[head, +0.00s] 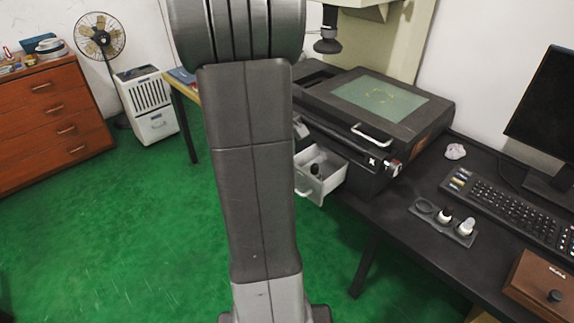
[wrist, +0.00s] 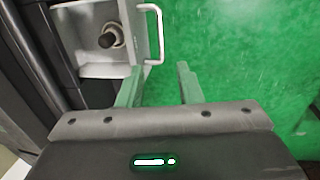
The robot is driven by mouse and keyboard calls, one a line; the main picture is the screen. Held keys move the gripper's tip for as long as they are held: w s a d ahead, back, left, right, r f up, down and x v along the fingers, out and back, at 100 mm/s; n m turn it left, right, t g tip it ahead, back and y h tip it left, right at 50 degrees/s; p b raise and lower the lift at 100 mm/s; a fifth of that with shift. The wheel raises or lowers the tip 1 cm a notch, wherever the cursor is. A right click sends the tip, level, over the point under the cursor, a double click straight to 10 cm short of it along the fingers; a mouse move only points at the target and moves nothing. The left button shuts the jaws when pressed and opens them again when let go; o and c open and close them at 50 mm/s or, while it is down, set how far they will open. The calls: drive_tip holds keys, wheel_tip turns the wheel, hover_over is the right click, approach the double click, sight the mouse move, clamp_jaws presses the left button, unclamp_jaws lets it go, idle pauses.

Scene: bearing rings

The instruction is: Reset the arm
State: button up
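My gripper (wrist: 160,88) shows in the wrist view with its two fingers apart and nothing between them. Its fingers are beside the front of an open drawer (wrist: 72,20), close to the drawer's white handle (wrist: 159,32). I cannot tell whether they touch the drawer. In the head view my arm stands upright across the middle and hides my gripper. The open drawer (head: 327,185) shows there just right of my arm, with a dark, knob-like object (head: 315,169) inside. That object, with a pale ring around its base, also shows in the wrist view (wrist: 108,39).
The drawer juts out of a dark machine (head: 375,107) with a green top panel on a black desk (head: 405,218). A holder (head: 443,222) with small items, a keyboard (head: 510,206) and a brown box (head: 540,284) are at right.

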drive_tip(key=shift+s+a+r, duration=0.1)
drive_tip(key=shift+a+r, duration=0.05)
drive_tip(key=shift+r, duration=0.75)
drive_tip(key=shift+f, duration=0.1)
drive_tip(key=f, duration=0.4)
drive_tip(key=w+d+f+b, duration=0.1)
drive_tip(key=f, duration=0.4)
drive_tip(key=d+f, duration=0.1)
drive_tip(key=f, duration=0.3)
drive_tip(key=shift+w+f, duration=0.25)
drive_tip(key=shift+w, duration=0.05)
drive_tip(key=shift+w+d, duration=0.1)
